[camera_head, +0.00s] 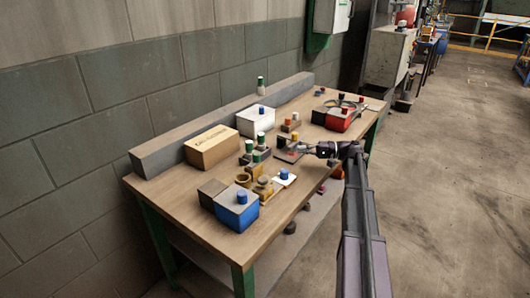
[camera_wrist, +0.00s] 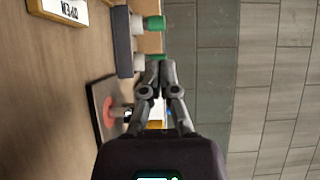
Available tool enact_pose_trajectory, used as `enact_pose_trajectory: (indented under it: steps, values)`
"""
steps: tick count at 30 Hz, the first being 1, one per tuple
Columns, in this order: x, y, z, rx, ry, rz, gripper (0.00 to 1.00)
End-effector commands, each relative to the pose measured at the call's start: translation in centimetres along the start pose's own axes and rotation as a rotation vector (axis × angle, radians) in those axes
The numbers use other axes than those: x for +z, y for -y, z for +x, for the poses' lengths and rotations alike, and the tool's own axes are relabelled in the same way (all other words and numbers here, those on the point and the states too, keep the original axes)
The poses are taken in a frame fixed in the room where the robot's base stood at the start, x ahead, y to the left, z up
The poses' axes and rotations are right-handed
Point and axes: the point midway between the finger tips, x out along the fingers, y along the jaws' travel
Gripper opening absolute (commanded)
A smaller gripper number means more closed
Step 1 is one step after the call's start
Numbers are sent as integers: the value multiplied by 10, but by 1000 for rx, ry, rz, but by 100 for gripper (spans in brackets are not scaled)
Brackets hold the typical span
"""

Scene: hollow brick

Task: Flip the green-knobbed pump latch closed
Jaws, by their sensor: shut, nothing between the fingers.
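In the wrist view, a green knob (camera_wrist: 155,23) sits on a pale stem out from a dark block (camera_wrist: 123,42). A second green part (camera_wrist: 158,57) shows just beyond my fingertips, partly hidden by them. My gripper (camera_wrist: 159,68) is shut and empty, its tips close to that second green part; I cannot tell if they touch. In the head view, my gripper (camera_head: 301,149) is over the table, right of a group of small blocks with green knobs (camera_head: 257,156). I cannot tell for sure which one is the pump latch, nor its position.
A dark plate with a red disc (camera_wrist: 109,108) lies beside my gripper. A framed OPEN sign (camera_wrist: 67,9) is at upper left. On the table (camera_head: 176,200) stand a cardboard box (camera_head: 212,150), a white box (camera_head: 256,122), a blue box (camera_head: 237,212) and a red box (camera_head: 340,122).

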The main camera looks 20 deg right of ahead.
Motion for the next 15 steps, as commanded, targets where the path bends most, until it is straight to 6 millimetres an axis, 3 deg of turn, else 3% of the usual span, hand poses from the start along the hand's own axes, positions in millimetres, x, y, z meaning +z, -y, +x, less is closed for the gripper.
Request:
enact_pose_trajectory:
  steps: [15]
  values:
    - [0,0,12,0,1,0,0]
